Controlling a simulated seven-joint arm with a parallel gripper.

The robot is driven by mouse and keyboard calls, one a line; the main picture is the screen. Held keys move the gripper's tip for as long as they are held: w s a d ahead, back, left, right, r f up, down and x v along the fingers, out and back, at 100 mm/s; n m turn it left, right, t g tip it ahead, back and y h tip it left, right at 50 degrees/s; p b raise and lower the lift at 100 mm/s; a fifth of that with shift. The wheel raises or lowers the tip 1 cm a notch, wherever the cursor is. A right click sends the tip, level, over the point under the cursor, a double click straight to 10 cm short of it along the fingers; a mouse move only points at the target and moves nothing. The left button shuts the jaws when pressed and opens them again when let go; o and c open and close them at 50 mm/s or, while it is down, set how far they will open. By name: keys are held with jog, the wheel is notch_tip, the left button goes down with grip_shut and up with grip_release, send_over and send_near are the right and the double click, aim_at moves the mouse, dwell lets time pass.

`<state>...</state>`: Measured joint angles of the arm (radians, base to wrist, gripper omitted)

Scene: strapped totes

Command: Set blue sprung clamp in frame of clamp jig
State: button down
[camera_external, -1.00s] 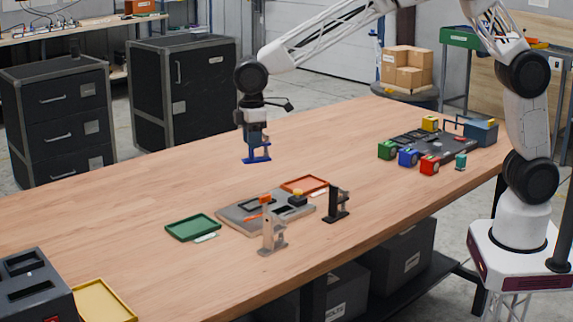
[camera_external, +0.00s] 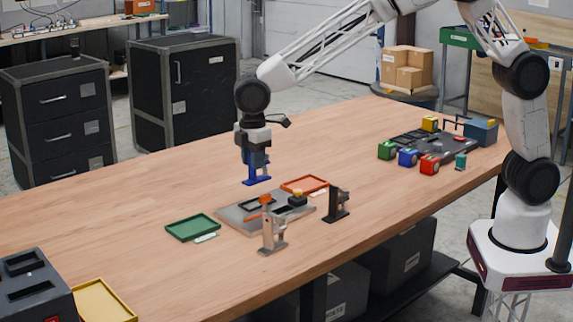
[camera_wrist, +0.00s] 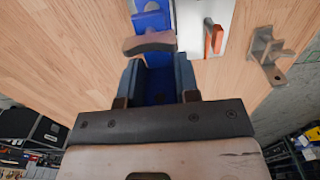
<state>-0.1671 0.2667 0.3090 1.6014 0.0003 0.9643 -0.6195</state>
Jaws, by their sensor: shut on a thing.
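My gripper (camera_external: 256,164) is shut on the blue sprung clamp (camera_external: 257,181) and holds it upright above the far side of the clamp jig. In the wrist view the blue clamp (camera_wrist: 150,20) lies between my fingers (camera_wrist: 158,85) and reaches toward the top edge. The clamp jig (camera_external: 236,219) is a grey plate with dark recesses and an orange-and-black part on it. In the wrist view only a pale part of the jig (camera_wrist: 200,14) shows, with an orange lever (camera_wrist: 217,38). The clamp partly hides the jig there.
A beige clamp (camera_external: 272,236) and a black clamp (camera_external: 337,206) stand at the jig's near side. A green tray (camera_external: 193,227) lies left and an orange tray (camera_external: 305,185) behind right. A dark board with coloured blocks (camera_external: 455,147) is farther right. The table's left middle is clear.

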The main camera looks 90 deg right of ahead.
aim_at(254, 180)
jog(key=shift+f, duration=0.15)
jog(key=shift+f, duration=1.5)
jog(key=shift+f, duration=1.55)
dwell(1.4)
jog(key=shift+c, duration=1.8)
grip_release()
jog(key=shift+r, duration=0.1)
jog(key=shift+r, duration=4.4)
